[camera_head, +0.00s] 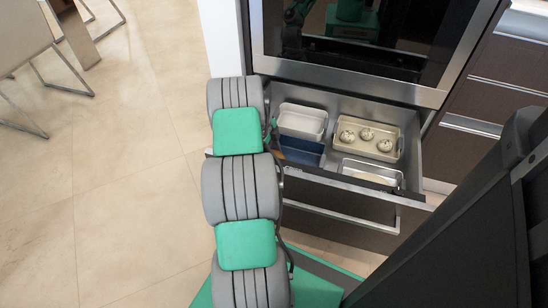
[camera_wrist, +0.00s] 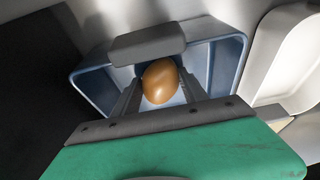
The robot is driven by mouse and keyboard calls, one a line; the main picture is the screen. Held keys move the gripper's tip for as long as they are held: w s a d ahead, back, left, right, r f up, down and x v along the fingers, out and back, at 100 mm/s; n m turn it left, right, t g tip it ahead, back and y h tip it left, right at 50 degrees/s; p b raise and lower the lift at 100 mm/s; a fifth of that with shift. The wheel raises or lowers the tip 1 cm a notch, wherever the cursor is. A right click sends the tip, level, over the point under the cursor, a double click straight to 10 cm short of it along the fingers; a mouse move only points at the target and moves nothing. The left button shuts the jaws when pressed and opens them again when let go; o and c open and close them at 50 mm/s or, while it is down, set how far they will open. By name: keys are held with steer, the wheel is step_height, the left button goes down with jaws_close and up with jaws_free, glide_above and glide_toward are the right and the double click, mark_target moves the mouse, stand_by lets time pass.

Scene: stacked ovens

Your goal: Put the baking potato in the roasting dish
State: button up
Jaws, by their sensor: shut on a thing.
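The baking potato (camera_wrist: 161,80) is smooth and orange-brown. It shows in the wrist view between the dark fingers of my gripper (camera_wrist: 152,84), which is shut on it. A blue rectangular dish (camera_wrist: 226,62), which looks like the roasting dish, lies behind and around the potato in the wrist view. The potato is over its opening; I cannot tell whether it touches the floor of the dish. In the head view the blue dish (camera_head: 303,150) sits in the open drawer, partly covered by my arm. My gripper is mostly hidden there.
The open drawer (camera_head: 408,128) also holds a white dish (camera_head: 303,120), a beige tray (camera_head: 352,151) with several round pale items (camera_head: 366,134), and a shallow metal tray (camera_head: 372,169). The oven door (camera_head: 350,80) stands above the drawer.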

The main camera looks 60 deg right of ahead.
steer(key=shift+d, duration=0.1)
steer(key=shift+f, duration=0.2)
steer(key=o, duration=1.5)
steer(key=shift+r, duration=0.1)
